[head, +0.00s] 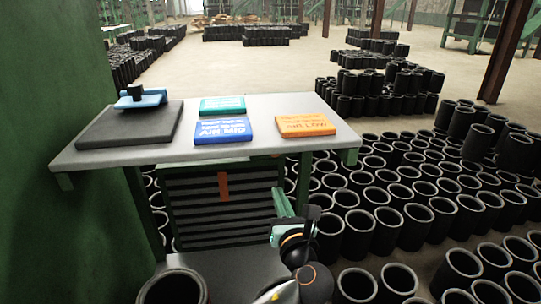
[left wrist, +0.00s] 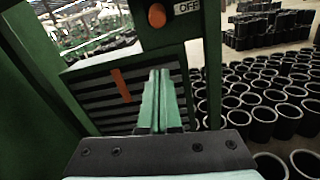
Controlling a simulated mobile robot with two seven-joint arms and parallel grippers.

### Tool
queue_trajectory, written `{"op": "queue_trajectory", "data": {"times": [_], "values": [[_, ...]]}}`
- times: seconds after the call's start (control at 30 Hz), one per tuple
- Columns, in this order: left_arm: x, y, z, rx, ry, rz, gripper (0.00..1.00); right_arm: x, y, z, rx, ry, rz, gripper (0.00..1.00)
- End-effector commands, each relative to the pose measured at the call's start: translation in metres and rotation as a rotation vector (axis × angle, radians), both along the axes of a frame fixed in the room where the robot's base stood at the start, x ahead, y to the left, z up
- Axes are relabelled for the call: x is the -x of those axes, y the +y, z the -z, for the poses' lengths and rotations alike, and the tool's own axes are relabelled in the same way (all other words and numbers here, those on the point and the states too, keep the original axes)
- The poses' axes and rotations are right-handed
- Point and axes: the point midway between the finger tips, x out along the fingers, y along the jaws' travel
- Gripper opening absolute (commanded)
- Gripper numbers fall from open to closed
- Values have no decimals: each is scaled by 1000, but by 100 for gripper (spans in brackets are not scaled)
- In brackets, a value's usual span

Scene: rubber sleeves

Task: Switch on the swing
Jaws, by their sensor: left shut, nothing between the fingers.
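An orange round knob (left wrist: 157,15) sits on a green panel under the tabletop, beside a white label reading OFF (left wrist: 187,6), in the left wrist view. Below it is a louvred green-framed unit (head: 222,208) with an upright orange-red strip (head: 223,186); the strip also shows in the left wrist view (left wrist: 121,85). My left gripper (head: 281,203) is shut and empty, in front of the unit's right side and below the tabletop edge. In the left wrist view its fingertips (left wrist: 160,76) are together, below the knob and apart from it. My right gripper is out of view.
The grey table (head: 262,108) holds a dark mat (head: 130,126) with a blue clamp-like object (head: 141,99), and teal, blue and orange (head: 305,125) signs. Black sleeves (head: 387,228) crowd the floor at right. A green wall (head: 48,150) stands close at left.

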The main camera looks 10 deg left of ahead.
Motion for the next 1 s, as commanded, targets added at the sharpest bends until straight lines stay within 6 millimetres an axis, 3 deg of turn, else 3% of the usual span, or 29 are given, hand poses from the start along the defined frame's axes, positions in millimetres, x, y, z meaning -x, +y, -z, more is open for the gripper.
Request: {"op": "queue_trajectory", "data": {"times": [0.37, 0.67, 0.93, 1.0], "values": [[-4, 2, 0, 0, 0, 0, 0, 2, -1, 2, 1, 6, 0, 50], [-49, 24, 0, -2, -2, -3, 0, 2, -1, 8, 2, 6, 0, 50], [-90, 43, 4, 0, -2, -1, 0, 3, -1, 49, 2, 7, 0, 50], [-88, 40, -14, 3, -4, 3, 0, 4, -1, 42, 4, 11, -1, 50]]}}
